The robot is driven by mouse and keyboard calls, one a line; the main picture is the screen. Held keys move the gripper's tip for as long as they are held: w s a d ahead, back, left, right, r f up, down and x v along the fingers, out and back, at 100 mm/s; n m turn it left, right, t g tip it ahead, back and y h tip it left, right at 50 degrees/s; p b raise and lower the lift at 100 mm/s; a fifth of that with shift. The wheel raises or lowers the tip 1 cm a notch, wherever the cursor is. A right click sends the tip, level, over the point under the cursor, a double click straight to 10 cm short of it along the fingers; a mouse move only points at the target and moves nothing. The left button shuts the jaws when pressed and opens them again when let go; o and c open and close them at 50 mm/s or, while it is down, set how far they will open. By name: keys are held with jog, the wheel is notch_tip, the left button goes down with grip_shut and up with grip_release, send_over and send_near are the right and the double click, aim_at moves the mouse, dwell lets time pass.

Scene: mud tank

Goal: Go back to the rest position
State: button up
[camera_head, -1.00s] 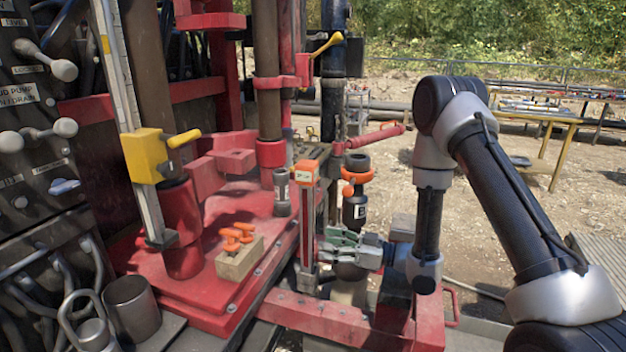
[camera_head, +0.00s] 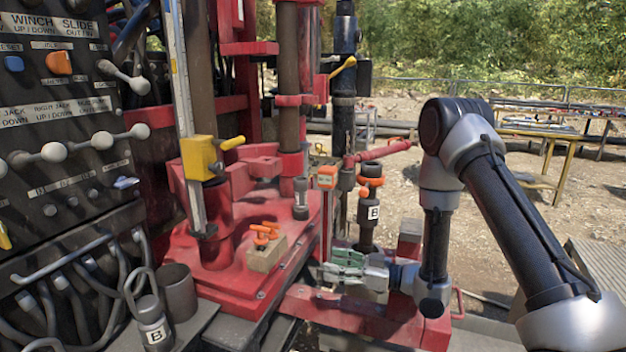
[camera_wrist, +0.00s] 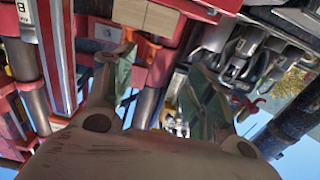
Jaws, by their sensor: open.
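My gripper (camera_head: 340,268) is in front of the red rig, low and right of the picture's middle in the head view, with its green fingers pointing left. In the wrist view its two green fingers (camera_wrist: 165,92) are spread apart with nothing between them. My arm comes in from the right of the head view. A dark cylinder with an orange collar and a B label (camera_head: 371,213) stands upright just behind the gripper. An orange-topped post (camera_head: 327,178) stands just left of that cylinder.
A red deck (camera_head: 225,282) carries a wooden block with orange pieces (camera_head: 266,252). A lever panel (camera_head: 60,120) fills the left. A metal cup (camera_head: 178,292) and a B-labelled canister (camera_head: 153,325) stand at lower left. A yellow-legged table (camera_head: 560,160) and open dirt ground are at right.

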jog(key=w+d+r+m+t+h, duration=0.25)
jog(key=w+d+r+h, duration=0.55)
jog(key=d+r+h, duration=0.4)
jog(key=s+d+r+m+h, duration=0.4)
jog(key=d+r, duration=0.4)
jog(key=d, duration=0.5)
jog(key=s+d+r+m+g+h, duration=0.1)
jog(key=s+d+r+m, duration=0.15)
jog(key=s, duration=0.55)
jog(key=s+d+r+m+h, duration=0.1)
jog(key=s+d+r+m, duration=0.2)
jog(key=s, duration=0.4)
jog(key=s+m+g+y, duration=0.1)
jog(key=s+m+g, duration=0.1)
jog(key=s, duration=1.5)
jog(key=shift+s+a+f+g, duration=0.15)
jog(key=shift+a+f+g, duration=0.1)
jog(key=shift+g, duration=0.5)
